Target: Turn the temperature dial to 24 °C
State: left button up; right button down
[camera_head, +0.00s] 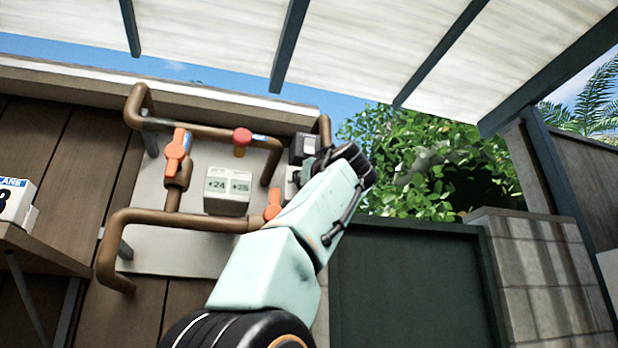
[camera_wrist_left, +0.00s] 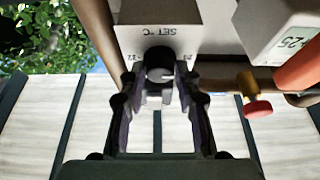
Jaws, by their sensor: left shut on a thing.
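The temperature dial (camera_wrist_left: 160,64) is a dark round knob with a pale mark, on a light box (camera_wrist_left: 158,14) lettered "SET °C". In the left wrist view the lettering is upside down, with small scale numbers on both sides of the dial; its exact setting is too small to read. My left gripper (camera_wrist_left: 163,88) is shut on the dial, one finger on each side. In the head view my left arm reaches up to the right edge of the panel; its wrist hides most of the dial. A display box (camera_head: 228,190) reads about +24 and +25. My right gripper is not in view.
Copper pipes (camera_head: 190,220) run over the pale panel (camera_head: 150,250). Orange valve handles (camera_head: 177,150) (camera_head: 272,205) and a red knob (camera_head: 242,137) sit near the display box. A dark green panel (camera_head: 415,285) stands to the right. A shelf (camera_head: 40,250) is at the left.

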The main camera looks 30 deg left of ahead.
pick_arm(q)
jog(key=o, duration=0.8)
jog(key=shift+s+r, duration=0.1)
jog(key=shift+c, duration=0.2)
jog(key=o, duration=0.4)
jog(key=shift+w+a+f, duration=0.2)
jog(key=shift+w+a, duration=0.05)
jog(key=shift+s+d, duration=0.1)
jog(key=shift+d, duration=0.05)
jog(key=shift+d+r, duration=0.1)
